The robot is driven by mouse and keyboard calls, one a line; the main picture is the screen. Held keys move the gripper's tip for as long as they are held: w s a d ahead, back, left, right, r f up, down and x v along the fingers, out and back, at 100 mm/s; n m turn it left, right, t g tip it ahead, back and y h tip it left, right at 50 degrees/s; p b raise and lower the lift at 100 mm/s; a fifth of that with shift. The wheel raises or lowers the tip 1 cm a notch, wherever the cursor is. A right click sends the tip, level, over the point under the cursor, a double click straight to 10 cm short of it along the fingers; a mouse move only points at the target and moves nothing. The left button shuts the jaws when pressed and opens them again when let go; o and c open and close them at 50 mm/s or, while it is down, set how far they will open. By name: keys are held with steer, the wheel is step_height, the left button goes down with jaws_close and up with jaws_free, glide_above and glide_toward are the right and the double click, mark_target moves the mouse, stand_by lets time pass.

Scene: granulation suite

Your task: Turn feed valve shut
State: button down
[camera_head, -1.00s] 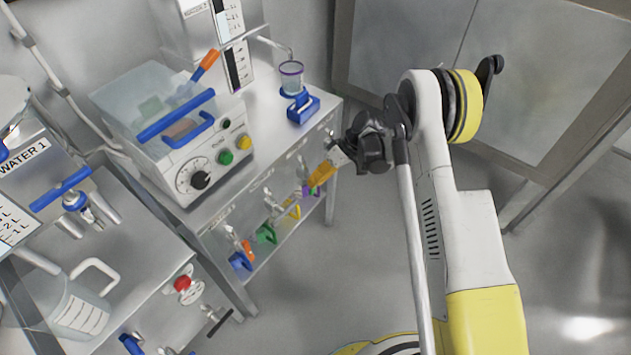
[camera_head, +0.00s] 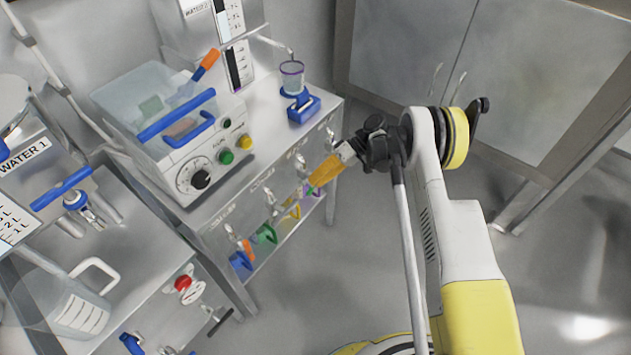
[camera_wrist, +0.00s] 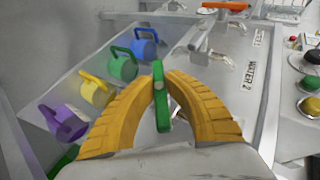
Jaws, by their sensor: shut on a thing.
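My gripper (camera_head: 313,186) has yellow fingers and reaches to the front of the right-hand bench. A blue lever (camera_head: 60,188) is on the WATER 1 unit. No label marks the feed valve, so I cannot tell which handle it is.
Silver hooks line the bench front, with coloured mug-like pieces below: blue (camera_head: 240,261), green (camera_head: 266,234), and purple (camera_wrist: 64,122). A control box (camera_head: 180,140) and a cup on a blue stand (camera_head: 300,106) are on the bench. The floor at its right is clear.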

steer(key=c, duration=1.4)
jaws_free()
steer(key=shift+o, duration=0.2)
steer(key=v, duration=0.7)
steer(key=shift+d+r, duration=0.15)
